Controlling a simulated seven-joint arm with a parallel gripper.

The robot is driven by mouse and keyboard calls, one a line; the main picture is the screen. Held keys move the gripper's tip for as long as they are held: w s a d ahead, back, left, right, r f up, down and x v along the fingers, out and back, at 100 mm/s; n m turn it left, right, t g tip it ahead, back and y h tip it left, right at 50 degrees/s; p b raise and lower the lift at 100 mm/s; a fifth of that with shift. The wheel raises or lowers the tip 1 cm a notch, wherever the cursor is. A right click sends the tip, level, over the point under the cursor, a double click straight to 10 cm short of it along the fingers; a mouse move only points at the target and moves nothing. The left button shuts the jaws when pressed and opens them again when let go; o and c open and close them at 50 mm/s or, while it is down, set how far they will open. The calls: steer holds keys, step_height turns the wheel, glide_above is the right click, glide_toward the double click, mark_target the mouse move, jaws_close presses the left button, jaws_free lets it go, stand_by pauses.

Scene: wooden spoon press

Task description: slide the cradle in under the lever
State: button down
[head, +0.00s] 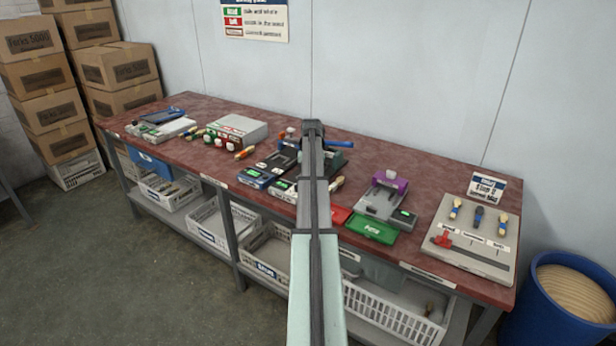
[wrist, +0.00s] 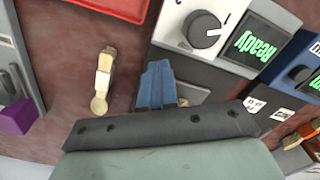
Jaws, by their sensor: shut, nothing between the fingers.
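My gripper (head: 312,128) is above the middle of the bench in the head view, its fingertips hidden behind the arm. In the wrist view its blue fingers (wrist: 157,84) are shut together and empty, beside a grey panel with a dark knob (wrist: 205,30). In the head view the dark press (head: 282,162) stands behind my arm and is partly hidden by it. A blue handle (head: 341,143), seemingly the lever, sticks out to the right of the arm. I cannot clearly make out the cradle. A wooden spoon with a white band (wrist: 103,82) lies left of the fingers.
A green "ready" screen (wrist: 256,44) is close to my gripper. A red tray (head: 341,215), a green tray (head: 372,227) and a grey device with a purple top (head: 389,181) stand to the right. A grey board (head: 470,243) holds several tools. Bare red bench shows around the spoon.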

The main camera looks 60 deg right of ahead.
steer(key=shift+d, duration=4.3)
steer(key=shift+a, duration=0.3)
steer(key=shift+a, duration=0.4)
steer(key=shift+r, duration=0.15)
step_height(320, 180, up, 7)
